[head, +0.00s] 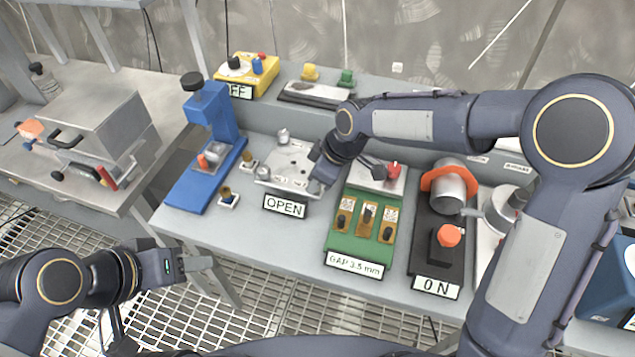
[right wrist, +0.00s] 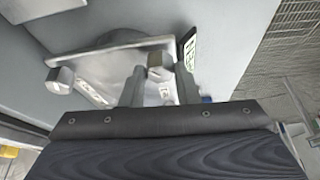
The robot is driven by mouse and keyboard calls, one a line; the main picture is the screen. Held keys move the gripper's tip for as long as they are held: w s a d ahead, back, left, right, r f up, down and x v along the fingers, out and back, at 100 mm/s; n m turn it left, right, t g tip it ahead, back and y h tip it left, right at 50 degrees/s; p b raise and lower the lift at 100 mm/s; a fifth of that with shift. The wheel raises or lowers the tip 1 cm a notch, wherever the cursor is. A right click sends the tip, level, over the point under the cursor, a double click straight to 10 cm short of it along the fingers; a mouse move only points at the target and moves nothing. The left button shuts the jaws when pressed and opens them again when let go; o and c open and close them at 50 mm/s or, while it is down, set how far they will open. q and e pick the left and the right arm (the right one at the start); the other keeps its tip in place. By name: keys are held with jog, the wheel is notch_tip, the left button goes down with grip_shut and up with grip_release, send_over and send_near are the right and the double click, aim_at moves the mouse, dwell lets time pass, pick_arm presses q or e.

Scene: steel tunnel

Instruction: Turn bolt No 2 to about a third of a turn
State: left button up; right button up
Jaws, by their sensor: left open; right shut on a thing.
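A pale metal plate (head: 287,161) with an OPEN sign (head: 285,206) at its front lies on the bench. Bolt heads stand at its back (head: 283,136) and front left (head: 262,172). My right gripper (head: 322,178) is at the plate's right side and hides that part in the head view. In the right wrist view, its fingers (right wrist: 158,84) are shut on a bolt head (right wrist: 160,73); another bolt head (right wrist: 60,80) stands to the left. I cannot read the bolt numbers or tell how far the held bolt is turned. My left gripper (head: 207,270) is open and empty before the bench.
A blue press (head: 210,130) stands left of the plate. A green gap box (head: 355,228) and a black ON unit with a red knob (head: 449,236) stand right. A yellow OFF box (head: 247,75) is behind. A side table (head: 80,180) holds a grey metal box (head: 95,125).

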jog(key=m+t+b, duration=0.1)
jog(key=m, duration=0.2)
jog(key=shift+s+a+m+h+b, duration=0.1)
jog(key=shift+m+h+b, duration=0.3)
jog(key=m+t+h+b, duration=0.1)
jog(key=m+b, duration=0.1)
jog(key=m, duration=0.2)
jog(key=shift+s+a, duration=0.1)
jog(key=m, duration=0.2)
jog(key=m+h+b, duration=0.1)
jog(key=shift+a+m+t+h, duration=0.1)
jog(key=shift+m+t+h, duration=0.2)
jog(key=shift+m+t, duration=0.1)
jog(key=shift+m+h+b, duration=0.5)
jog(key=shift+m+b, duration=0.05)
jog(key=shift+m, duration=0.75)
jog(key=o, duration=1)
jog(key=shift+r, duration=0.1)
jog(key=v, duration=0.7)
jog(key=shift+s+a+r, duration=0.1)
jog(key=shift+s+r, duration=0.05)
jog(key=shift+r, duration=0.15)
